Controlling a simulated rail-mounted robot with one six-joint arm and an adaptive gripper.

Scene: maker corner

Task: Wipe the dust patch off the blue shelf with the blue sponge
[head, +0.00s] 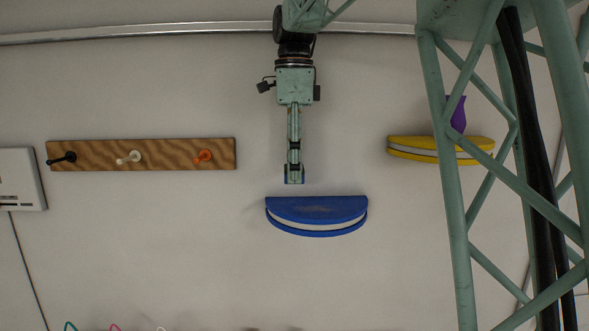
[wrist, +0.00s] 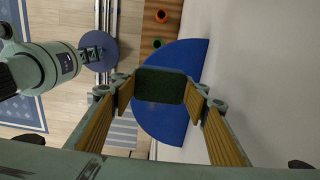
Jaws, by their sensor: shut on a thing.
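The blue shelf (head: 318,213), a half-round board with a pale band along its edge, is on the wall in the head view. It also shows in the wrist view (wrist: 187,62), behind my gripper's fingers. My gripper (head: 294,180) points down above the left part of the shelf, with a visible gap in the head view. Its fingers (wrist: 160,92) are closed on a pad with a dark green face (wrist: 160,86). Blue edges of this sponge (head: 287,175) show at the fingertips in the head view. I cannot clearly make out the dust patch; the pad hides part of the shelf.
A wooden peg board (head: 90,157) with black, white and orange pegs is on the wall at left. A yellow shelf (head: 412,151) bearing a purple object (head: 458,114) is at right, partly behind my green lattice. The wall around the blue shelf looks clear.

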